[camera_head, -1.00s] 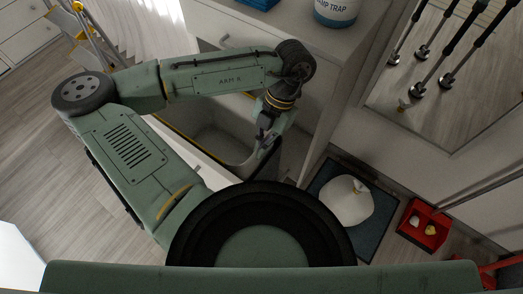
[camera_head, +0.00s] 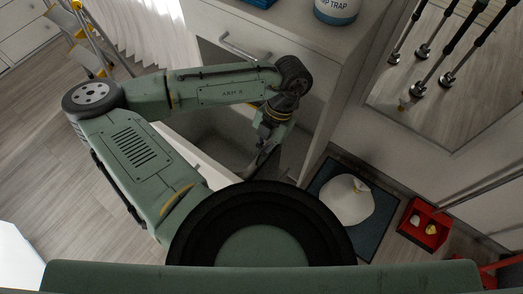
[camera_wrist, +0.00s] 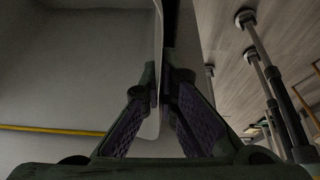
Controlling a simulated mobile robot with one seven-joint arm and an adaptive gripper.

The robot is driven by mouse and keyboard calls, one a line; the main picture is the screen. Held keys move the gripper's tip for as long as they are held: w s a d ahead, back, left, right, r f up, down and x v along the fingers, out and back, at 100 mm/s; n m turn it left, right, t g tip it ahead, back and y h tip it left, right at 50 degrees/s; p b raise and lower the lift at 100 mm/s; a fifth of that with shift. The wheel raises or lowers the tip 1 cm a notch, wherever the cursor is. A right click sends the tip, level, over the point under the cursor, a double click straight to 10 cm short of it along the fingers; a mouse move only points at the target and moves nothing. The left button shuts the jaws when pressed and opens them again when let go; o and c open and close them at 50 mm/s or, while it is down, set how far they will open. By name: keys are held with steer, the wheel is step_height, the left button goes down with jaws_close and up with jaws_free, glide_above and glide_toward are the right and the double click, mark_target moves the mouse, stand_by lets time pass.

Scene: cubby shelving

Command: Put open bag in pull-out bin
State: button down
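The pull-out bin (camera_head: 205,142) is a grey tub in a pulled-out white unit under the counter, largely hidden by my arm. My gripper (camera_head: 262,158) points down at its right end. In the wrist view, my gripper (camera_wrist: 161,92) has its two fingers close together on either side of a thin upright pale-edged panel of the bin unit, with the tips apparently pressed on it. A white bag (camera_head: 345,203), gathered at its top, sits on a dark mat on the floor, to the right of my gripper and apart from it.
The white counter (camera_head: 285,30) above the bin carries a labelled white container (camera_head: 337,10). A red tray (camera_head: 424,226) with small items lies right of the mat (camera_head: 375,218). A stepladder (camera_head: 92,45) stands at far left. Wood floor is clear at left.

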steer(key=c, duration=1.8)
jaws_free()
steer(key=shift+r, duration=0.15)
steer(key=v, duration=0.8)
steer(key=shift+r, duration=0.3)
steer(key=shift+a, duration=0.1)
